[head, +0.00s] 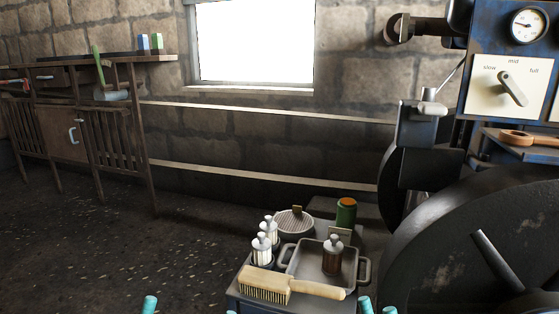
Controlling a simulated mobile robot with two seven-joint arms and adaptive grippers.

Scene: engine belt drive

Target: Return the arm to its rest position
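Only teal fingertips of my grippers show, along the bottom edge of the head view. Two tips of my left gripper (190,308) stand well apart, with nothing seen between them; one is barely in frame. Two tips of my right gripper (377,308) show closer together, just in front of the small stand's right side. The rest of both grippers and both arms is out of frame, so how far the right one is opened is unclear. Neither gripper is seen holding anything.
A dark stand (290,306) holds a brush (264,285), a grey tray (302,270), several small bottles and a green can (346,212). At right is the engine's large wheel (450,235) under a lever panel (512,85). A wooden bench (62,140) stands far left; floor between is clear.

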